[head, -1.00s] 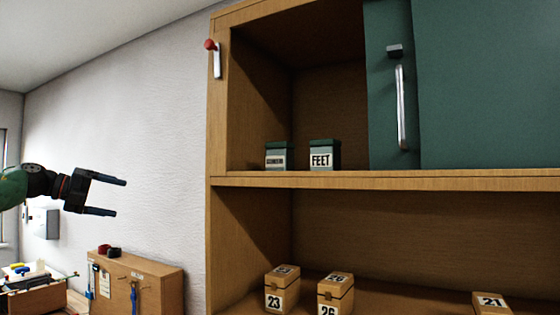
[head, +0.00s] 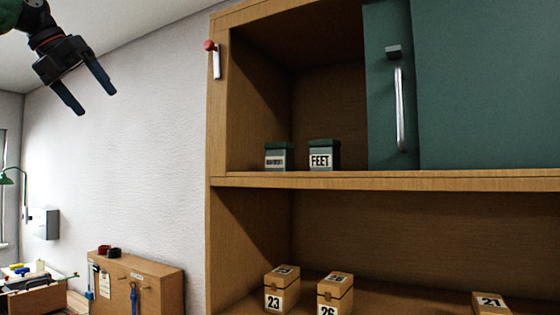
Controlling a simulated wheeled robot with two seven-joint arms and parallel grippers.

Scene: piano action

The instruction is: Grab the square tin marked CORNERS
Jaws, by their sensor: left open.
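A square tin with a green lid and a small-print label (head: 278,157) stands on the upper shelf at the left; its lettering is too small to read surely, and could be CORNERS. Beside it on the right stands a similar tin marked FEET (head: 322,156), with a narrow gap between them. My left gripper (head: 98,97) is open and empty at the upper left of the head view, in front of the pale wall. It is well left of the cabinet and higher in the picture than the tins. My right gripper is not in view.
The cabinet's green sliding door (head: 490,85) with a metal handle (head: 400,108) covers the right of the upper shelf; the left part is open. A red-knobbed lever (head: 215,60) sits on the cabinet's left edge. Wooden boxes numbered 23 (head: 275,298), 26 (head: 328,309) and 21 (head: 490,301) stand below.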

